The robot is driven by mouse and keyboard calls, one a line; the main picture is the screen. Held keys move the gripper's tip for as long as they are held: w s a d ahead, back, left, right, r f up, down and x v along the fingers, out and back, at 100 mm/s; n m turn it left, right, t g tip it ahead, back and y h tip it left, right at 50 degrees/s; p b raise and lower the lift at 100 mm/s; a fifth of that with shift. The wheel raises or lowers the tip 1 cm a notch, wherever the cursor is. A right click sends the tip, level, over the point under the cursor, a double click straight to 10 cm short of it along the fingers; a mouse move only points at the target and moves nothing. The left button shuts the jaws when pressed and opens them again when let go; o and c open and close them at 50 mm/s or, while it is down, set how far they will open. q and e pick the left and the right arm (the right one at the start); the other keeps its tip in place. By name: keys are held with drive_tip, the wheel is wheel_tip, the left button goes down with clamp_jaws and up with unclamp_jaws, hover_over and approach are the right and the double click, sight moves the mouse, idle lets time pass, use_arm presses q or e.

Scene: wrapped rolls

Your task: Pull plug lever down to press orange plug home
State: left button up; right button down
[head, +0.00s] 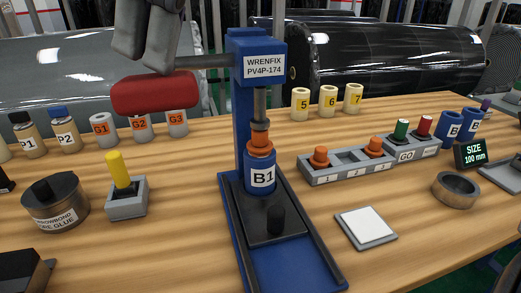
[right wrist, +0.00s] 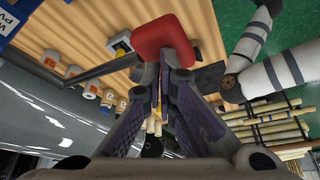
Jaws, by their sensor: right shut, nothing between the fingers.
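The blue plug press (head: 264,62), labelled WRENFIX PV4P-174, stands mid-table. Its lever (head: 205,62) reaches left, roughly level, and ends in a thick red handle (head: 155,93). The handle also shows in the right wrist view (right wrist: 163,38). My right gripper (head: 148,66) is shut and empty, with its fingertips just above or against the top of the handle; I cannot tell whether they touch. A blue roll marked B1 (head: 262,178) stands upright on the press base. An orange plug (head: 260,147) sits at its top, under the grey ram (head: 260,108). My left gripper is out of view.
A grey tray (head: 345,166) with orange plugs stands right of the press, beside a GO button box (head: 412,147). A white pad (head: 366,228) lies in front. A glue tin (head: 55,202) and a yellow-topped switch box (head: 126,205) stand left. Rolls G1 to G3 are behind the handle.

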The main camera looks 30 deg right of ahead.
sight(167, 96)
drive_tip(key=shift+f, duration=0.15)
drive_tip(key=shift+w+f, duration=0.15)
drive_tip(key=shift+f, duration=1.05)
drive_tip(key=shift+w+d+f, duration=0.1)
drive_tip(key=shift+w+f, duration=0.05)
drive_tip(key=shift+f, duration=1.2)
drive_tip(key=shift+w+f, duration=0.15)
drive_tip(key=shift+f, duration=1.2)
